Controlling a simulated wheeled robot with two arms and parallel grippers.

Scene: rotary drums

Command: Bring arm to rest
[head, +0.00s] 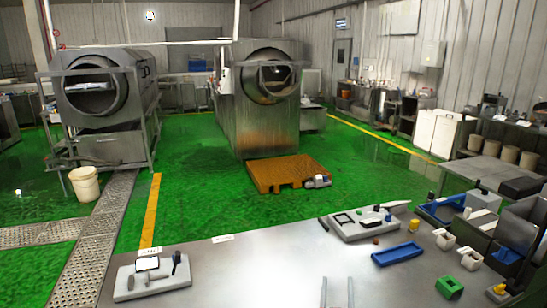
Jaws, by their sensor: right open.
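My right gripper (337,284) shows at the bottom edge of the head view, a little right of the middle. Only its two pale, thin fingertips are visible, spread apart with nothing between them. They are over the grey metal table (265,270), and I cannot tell their height above it. The rest of the right arm is out of frame. My left gripper is not in view.
A grey tray (180,284) with small items lies at the table's left. Another tray (365,230), a blue tray (397,254), a green block (449,287) and several small containers lie to the right. The table's middle is bare. Rotary drums (268,77) stand beyond.

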